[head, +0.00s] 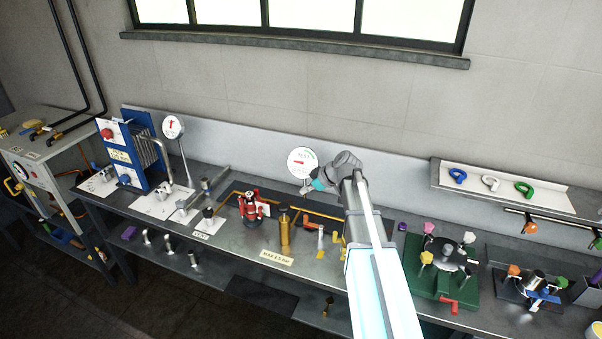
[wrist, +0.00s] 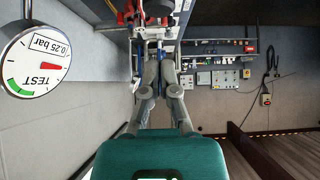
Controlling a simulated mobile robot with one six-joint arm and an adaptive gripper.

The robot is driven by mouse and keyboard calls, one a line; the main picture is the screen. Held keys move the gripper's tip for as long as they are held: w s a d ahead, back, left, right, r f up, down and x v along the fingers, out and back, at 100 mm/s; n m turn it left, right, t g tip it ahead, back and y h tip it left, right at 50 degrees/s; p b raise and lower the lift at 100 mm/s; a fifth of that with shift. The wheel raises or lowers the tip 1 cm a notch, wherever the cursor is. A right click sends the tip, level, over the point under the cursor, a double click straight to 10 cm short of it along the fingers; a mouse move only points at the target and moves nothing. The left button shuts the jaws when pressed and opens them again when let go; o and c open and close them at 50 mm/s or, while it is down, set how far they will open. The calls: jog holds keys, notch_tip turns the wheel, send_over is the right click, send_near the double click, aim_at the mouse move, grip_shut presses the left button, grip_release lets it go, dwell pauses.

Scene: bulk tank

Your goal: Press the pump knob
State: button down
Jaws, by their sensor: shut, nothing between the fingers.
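I cannot tell for certain which part is the pump knob. A brass cylinder with a dark top (head: 284,232) stands upright on the steel bench behind a yellow label. A black knob (head: 208,212) stands on a white labelled plate to its left; the label is too small to read surely. My gripper (head: 304,188) is above the back of the bench, in front of the round gauge, apart from both. In the wrist view my gripper (wrist: 159,46) is shut and empty, its fingers pointing to the top of the picture.
The round test gauge (head: 301,160) stands close behind my gripper; it also shows in the wrist view (wrist: 35,60). A red device (head: 250,207) stands left of the brass cylinder. A green fixture (head: 442,268) is right of my arm. The wall shelf (head: 500,190) holds coloured loops.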

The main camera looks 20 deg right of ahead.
jog(key=s+a+f+m+g+h+b, duration=0.2)
jog(key=s+f+m, duration=0.3)
jog(key=s, duration=0.7)
jog(key=s+a+f+m+g+h+b, duration=0.3)
jog(key=s+f, duration=0.4)
jog(key=s, duration=0.5)
jog(key=a+m+h+b, duration=0.1)
jog(key=m+h+b, duration=0.1)
jog(key=shift+s+f+m, duration=0.15)
jog(key=shift+f+m, duration=0.05)
jog(key=shift+m, duration=0.2)
jog(key=shift+s, duration=0.15)
